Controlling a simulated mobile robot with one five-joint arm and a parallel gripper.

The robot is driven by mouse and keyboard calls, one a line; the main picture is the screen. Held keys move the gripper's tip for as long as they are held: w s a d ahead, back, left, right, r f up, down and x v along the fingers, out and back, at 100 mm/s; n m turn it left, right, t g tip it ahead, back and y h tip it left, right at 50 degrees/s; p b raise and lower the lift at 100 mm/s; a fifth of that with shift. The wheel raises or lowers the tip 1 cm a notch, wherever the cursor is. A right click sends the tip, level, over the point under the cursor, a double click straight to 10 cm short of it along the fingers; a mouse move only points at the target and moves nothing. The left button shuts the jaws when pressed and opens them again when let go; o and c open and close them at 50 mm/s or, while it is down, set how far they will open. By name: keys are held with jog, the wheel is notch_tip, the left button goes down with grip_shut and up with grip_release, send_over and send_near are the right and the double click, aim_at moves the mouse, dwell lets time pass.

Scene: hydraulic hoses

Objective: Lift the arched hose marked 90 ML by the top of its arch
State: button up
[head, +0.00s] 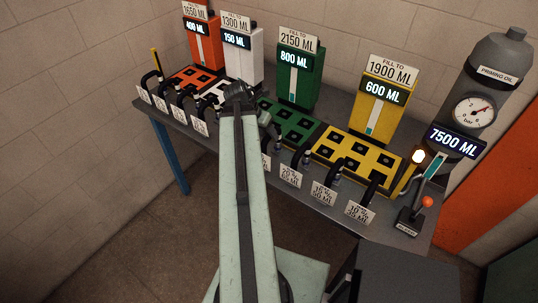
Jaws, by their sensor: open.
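A row of black arched hoses stands along the table's front edge, each with a small white tag below it. Tags at the right read about 65 ML (290,176), 50 ML (323,193) and 35 ML (360,211). The left tags are too small to read. One tag (266,161) is partly covered by my arm, so I cannot tell which hose is marked 90 ML. My gripper (238,90) is over the table between the white and green stations, seen from behind. It is open, its fingertips are hard to make out, and no hose shows in it.
Orange (204,45), white (241,58), green (297,75) and yellow (378,108) dispensers stand at the back behind socket plates. A grey priming oil tank (489,95) with a gauge and a lever with an orange knob (427,202) are at the right. Open floor lies front left.

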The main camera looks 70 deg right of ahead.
jog(key=b+x, duration=0.2)
jog(key=x, duration=0.1)
jog(key=b+x, duration=0.2)
jog(key=shift+s+d+r, duration=0.15)
jog(key=shift+s, duration=0.15)
grip_shut()
dwell(1.0)
